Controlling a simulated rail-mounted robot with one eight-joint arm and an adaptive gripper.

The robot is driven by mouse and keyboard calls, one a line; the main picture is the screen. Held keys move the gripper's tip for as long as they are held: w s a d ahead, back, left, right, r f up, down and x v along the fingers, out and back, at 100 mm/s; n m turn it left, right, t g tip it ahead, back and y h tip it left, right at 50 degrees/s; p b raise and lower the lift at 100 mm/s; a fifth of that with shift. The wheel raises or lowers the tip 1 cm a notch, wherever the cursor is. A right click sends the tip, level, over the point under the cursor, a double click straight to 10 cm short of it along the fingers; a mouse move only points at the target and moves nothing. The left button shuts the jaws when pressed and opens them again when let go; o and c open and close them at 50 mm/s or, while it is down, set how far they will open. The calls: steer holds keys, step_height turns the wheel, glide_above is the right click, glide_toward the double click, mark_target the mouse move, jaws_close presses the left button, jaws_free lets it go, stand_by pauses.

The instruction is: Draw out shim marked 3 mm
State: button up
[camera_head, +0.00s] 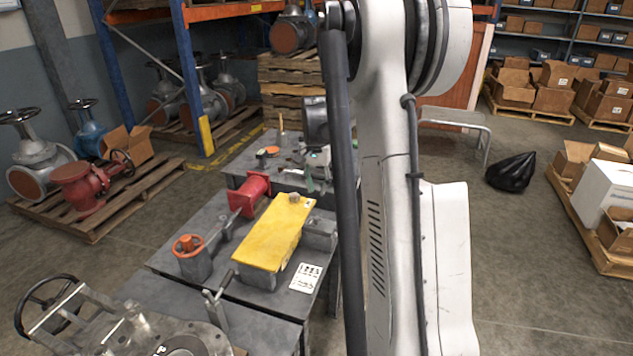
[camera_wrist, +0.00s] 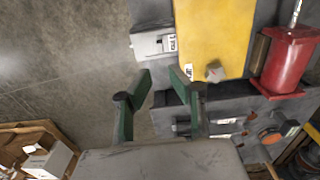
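My gripper (camera_wrist: 161,78) shows in the wrist view with two green fingers apart and nothing between them. A grey block (camera_wrist: 148,44) with a small white marked label on its right side is just above the fingertips in that view, beside a yellow plate (camera_wrist: 212,35). The block also shows in the head view (camera_head: 320,233) at the plate's right edge. I cannot make out a shim marked 3 mm; the markings are too small to read. In the head view my arm hides much of the area around my gripper.
A valve with a dark handwheel (camera_head: 50,305) stands front left. Open floor lies right of the bench.

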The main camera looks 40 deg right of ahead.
mark_target(318, 218)
step_height(318, 218, down, 12)
steer(key=shift+b, duration=1.2)
jaws_close()
steer(key=shift+s+d, duration=0.1)
steer(key=shift+s, duration=0.05)
steer(key=s+d, duration=0.3)
steer(key=s, duration=0.3)
steer(key=shift+s+d+b, duration=0.25)
steer(key=shift+b, duration=0.1)
stand_by(0.7)
steer(key=shift+r, duration=0.15)
step_height(318, 218, up, 7)
steer(key=p, duration=0.3)
steer(key=shift+p, duration=0.4)
stand_by(0.7)
